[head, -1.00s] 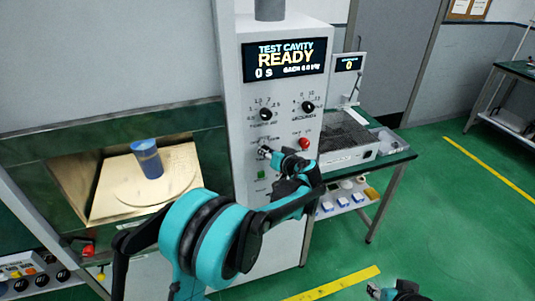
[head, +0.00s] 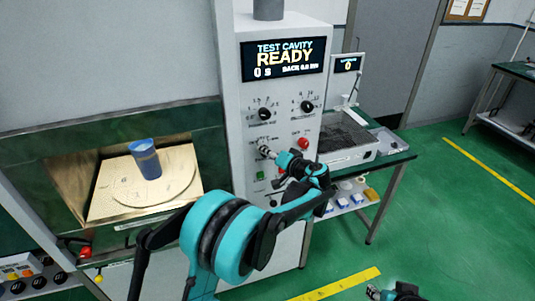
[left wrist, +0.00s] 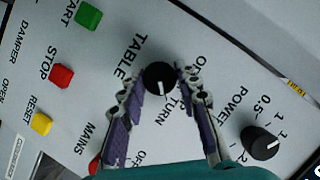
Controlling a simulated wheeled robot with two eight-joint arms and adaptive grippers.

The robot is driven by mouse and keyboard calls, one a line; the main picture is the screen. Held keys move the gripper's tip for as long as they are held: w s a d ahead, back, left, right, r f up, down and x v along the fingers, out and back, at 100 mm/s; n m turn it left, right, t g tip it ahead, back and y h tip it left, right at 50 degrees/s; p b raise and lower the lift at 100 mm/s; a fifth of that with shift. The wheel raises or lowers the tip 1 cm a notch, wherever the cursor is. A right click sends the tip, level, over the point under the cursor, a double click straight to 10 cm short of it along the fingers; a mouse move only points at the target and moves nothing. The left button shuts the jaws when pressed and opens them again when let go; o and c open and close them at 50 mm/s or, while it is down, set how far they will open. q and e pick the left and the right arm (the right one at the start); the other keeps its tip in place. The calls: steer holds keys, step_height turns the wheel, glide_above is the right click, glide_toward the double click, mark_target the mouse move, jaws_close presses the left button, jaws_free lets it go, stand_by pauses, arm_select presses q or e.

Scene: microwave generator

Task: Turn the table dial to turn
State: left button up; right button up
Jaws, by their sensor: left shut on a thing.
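The table dial (left wrist: 160,76) is a small round black knob with a white pointer line on the white panel. The word TABLE is printed beside it, and TURN is printed near its lower right side in the left wrist view. My left gripper (head: 266,152) is at the panel, shut on the dial with one finger on each side. The white line points down in the left wrist view, roughly towards TURN. In the head view the gripper hides the dial. My right gripper (head: 392,293) shows only partly at the bottom edge; its fingers are unclear.
Nearby on the panel are the power dial (left wrist: 262,142), the green start button (left wrist: 88,16), the red stop button (left wrist: 61,76) and the yellow reset button (left wrist: 41,124). A blue cup (head: 146,160) stands on a round plate in the open cavity. The display (head: 284,58) reads READY.

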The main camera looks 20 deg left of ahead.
arm_select(q)
steer(key=o, duration=1.2)
steer(key=shift+c, duration=0.2)
steer(key=v, duration=1.2)
